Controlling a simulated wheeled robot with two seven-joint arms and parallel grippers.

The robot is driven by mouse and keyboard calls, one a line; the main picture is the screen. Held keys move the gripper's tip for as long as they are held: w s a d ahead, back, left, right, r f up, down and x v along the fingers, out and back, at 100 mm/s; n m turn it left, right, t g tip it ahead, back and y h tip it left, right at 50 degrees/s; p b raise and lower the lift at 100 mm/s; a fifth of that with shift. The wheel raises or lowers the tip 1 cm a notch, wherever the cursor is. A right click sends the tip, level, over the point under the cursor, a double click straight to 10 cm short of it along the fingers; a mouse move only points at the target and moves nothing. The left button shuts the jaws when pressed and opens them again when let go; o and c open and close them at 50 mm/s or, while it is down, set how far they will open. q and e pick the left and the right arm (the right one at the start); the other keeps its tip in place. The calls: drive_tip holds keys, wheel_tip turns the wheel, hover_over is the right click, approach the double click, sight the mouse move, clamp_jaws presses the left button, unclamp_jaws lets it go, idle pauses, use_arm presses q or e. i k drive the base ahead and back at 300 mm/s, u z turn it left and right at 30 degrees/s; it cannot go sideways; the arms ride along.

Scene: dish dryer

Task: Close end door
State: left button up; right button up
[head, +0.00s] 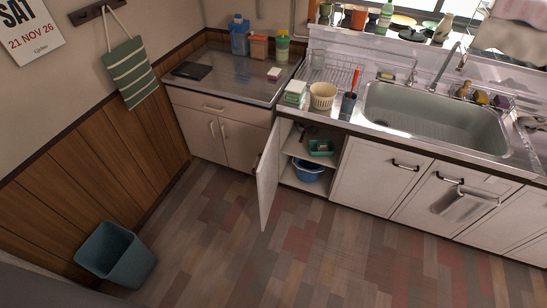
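The end door (268,178) is a white cabinet door at the end of the sink counter. It stands wide open, swung out over the floor. Behind it the open cabinet (286,163) shows shelves with a green tray (321,147) on the upper one and a blue bowl (308,171) below. The door hides part of the cabinet's left side. Neither of my grippers is in view.
A blue-grey bin (117,254) stands on the floor by the wood-panelled left wall. The wooden floor (300,255) before the cabinets is clear. A sink (435,112), a cream basket (322,96) and a dish rack (335,72) are on the counter. Other cabinet doors are shut.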

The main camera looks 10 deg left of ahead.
sight(267, 173)
drive_tip(key=i, duration=0.6)
drive_tip(key=u, duration=1.75)
drive_tip(key=i, duration=1.15)
drive_tip(key=z, duration=2.8)
